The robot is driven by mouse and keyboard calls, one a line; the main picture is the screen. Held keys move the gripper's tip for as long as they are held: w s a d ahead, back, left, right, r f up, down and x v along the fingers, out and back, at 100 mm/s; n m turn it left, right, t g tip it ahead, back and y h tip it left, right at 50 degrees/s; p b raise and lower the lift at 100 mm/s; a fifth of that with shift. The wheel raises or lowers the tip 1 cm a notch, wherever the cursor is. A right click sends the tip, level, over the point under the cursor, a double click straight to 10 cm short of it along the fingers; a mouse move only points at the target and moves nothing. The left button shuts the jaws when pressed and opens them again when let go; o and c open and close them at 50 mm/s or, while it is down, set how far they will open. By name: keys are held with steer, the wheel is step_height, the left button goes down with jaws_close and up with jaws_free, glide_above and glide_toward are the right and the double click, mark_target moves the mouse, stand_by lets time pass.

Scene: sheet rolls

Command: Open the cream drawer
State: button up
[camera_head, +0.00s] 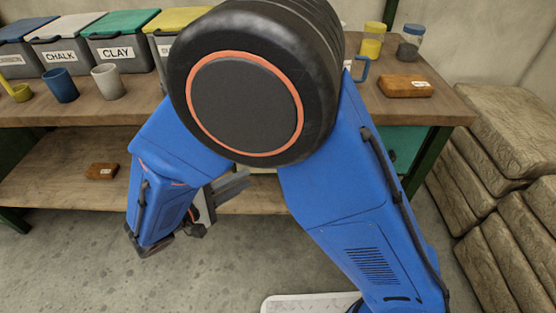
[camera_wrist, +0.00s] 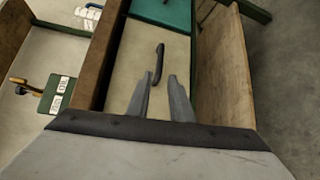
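The cream drawer (camera_wrist: 135,60) shows in the wrist view as a pale front panel with a dark bar handle (camera_wrist: 158,64). The drawer looks shut. My gripper (camera_wrist: 162,84) is open, its two grey fingers pointing at the panel. The handle lies just beyond the fingertips, roughly in line with the gap between them, and the gripper does not appear to hold it. In the head view my gripper fingers (camera_head: 228,187) show below the tabletop edge, and my arm hides most of the cream drawer.
A teal drawer (camera_head: 405,146) is beside the cream one, under the wooden tabletop (camera_head: 135,103). A lower shelf (camera_head: 60,180) holds a small brown block (camera_head: 102,171). Stacked sacks (camera_head: 500,150) stand at the right. Cups and labelled bins line the tabletop. The floor in front is open.

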steer(key=x, duration=1.4)
steer(key=shift+w+d, duration=0.1)
steer(key=shift+d, duration=0.15)
jaws_close()
